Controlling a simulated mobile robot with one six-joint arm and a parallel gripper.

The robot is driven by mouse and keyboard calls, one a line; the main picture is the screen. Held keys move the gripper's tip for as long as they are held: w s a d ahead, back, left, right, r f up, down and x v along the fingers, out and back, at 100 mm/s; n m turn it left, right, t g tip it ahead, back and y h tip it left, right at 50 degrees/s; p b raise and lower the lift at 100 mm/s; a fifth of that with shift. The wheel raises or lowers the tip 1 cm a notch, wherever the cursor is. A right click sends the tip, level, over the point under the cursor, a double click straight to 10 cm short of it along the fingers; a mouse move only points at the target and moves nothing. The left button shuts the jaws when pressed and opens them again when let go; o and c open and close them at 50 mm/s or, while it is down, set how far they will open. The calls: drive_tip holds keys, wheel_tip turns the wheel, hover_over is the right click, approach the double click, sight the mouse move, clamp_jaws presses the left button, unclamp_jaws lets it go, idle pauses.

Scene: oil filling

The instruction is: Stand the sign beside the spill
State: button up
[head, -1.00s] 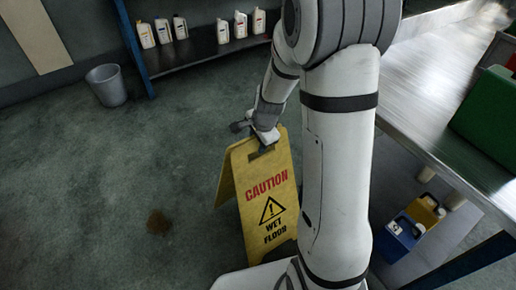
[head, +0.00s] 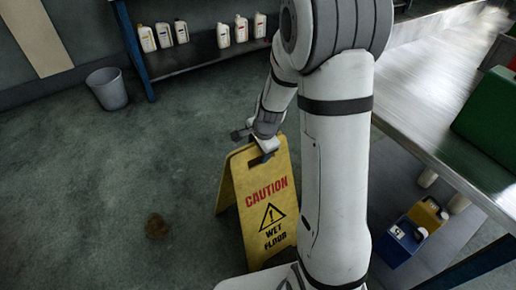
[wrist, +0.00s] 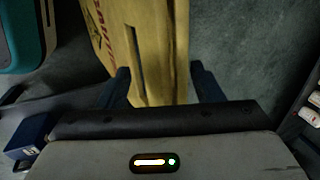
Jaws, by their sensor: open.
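The yellow caution sign (head: 262,205) stands on the floor as an A-frame, its legs spread, in the middle of the head view. My gripper (head: 262,148) is at its top edge. In the wrist view the open fingers of my gripper (wrist: 162,88) lie on either side of the sign's yellow top panel (wrist: 160,50). I cannot tell whether either finger touches it. The small brown spill (head: 157,227) lies on the floor to the left of the sign, with a short gap between them. My arm hides part of the sign's right side.
A grey bin (head: 107,89) and a shelf with several bottles (head: 180,32) stand at the back. A metal table (head: 440,140) is at the right, with blue and yellow containers (head: 398,243) below it. The floor left of the spill is clear.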

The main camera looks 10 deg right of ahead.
drive_tip(key=a+p+v, duration=0.1)
drive_tip(key=p+v, duration=0.3)
drive_tip(key=v, duration=0.7)
drive_tip(key=s+r+n+g, duration=0.1)
drive_tip(key=s+r+n, duration=0.3)
drive_tip(key=s+n, duration=0.3)
drive_tip(key=s+r+n+h, duration=0.1)
drive_tip(key=s+r+n, duration=0.4)
drive_tip(key=s, duration=0.6)
drive_tip(key=n, duration=0.2)
drive_tip(key=shift+s+n+g, duration=0.2)
drive_tip(key=shift+n+g, duration=0.1)
drive_tip(key=shift+g, duration=0.1)
drive_tip(key=shift+a, duration=0.1)
wheel_tip(320, 180, up, 23)
drive_tip(key=t+p, duration=0.1)
drive_tip(key=p, duration=2)
drive_tip(key=shift+r, duration=0.15)
